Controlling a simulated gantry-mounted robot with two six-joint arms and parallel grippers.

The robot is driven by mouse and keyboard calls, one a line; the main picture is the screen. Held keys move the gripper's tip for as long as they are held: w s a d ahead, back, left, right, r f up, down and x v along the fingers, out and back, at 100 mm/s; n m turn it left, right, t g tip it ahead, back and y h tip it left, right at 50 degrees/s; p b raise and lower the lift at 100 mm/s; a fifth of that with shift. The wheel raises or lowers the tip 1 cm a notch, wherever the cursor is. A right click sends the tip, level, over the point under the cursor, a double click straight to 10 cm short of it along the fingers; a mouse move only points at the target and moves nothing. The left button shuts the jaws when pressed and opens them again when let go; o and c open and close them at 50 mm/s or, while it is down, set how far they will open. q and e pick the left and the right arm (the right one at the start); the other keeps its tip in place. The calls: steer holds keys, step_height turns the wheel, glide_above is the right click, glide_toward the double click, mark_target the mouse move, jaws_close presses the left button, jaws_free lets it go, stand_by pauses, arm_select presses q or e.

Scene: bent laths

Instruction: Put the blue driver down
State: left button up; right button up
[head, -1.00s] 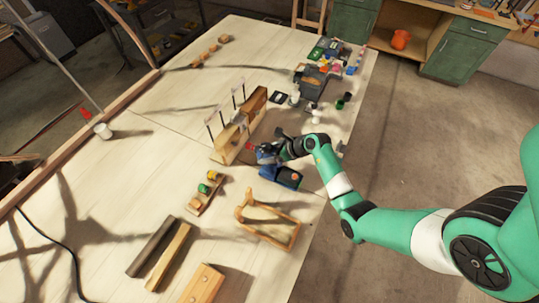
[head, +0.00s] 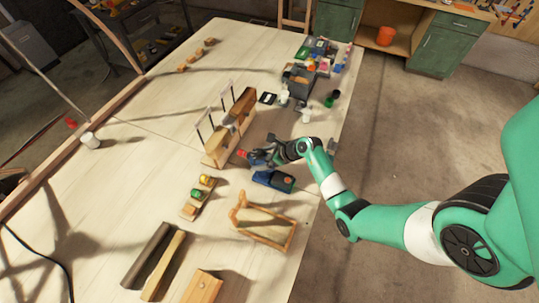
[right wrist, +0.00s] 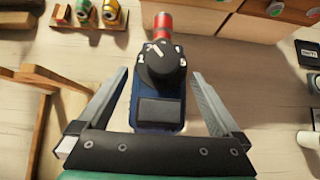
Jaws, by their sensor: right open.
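The blue driver (head: 259,158) lies on the pale bench beside the wooden bending form, its red tip pointing left in the head view. In the right wrist view the driver (right wrist: 160,108) shows a dark blue body, a black numbered dial and a red tip. My right gripper (head: 274,151) is over the driver. In the right wrist view its open fingers (right wrist: 160,78) stand on either side of the driver, with a visible gap at each side. My left gripper is in neither view.
The bending form (head: 230,128) with upright clamps stands to the left. A wooden frame (head: 262,239) and a rack of coloured spools (head: 198,197) are nearer. White cups (head: 284,97) stand behind.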

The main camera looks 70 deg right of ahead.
steer(key=p+v, duration=0.2)
steer(key=v, duration=0.9)
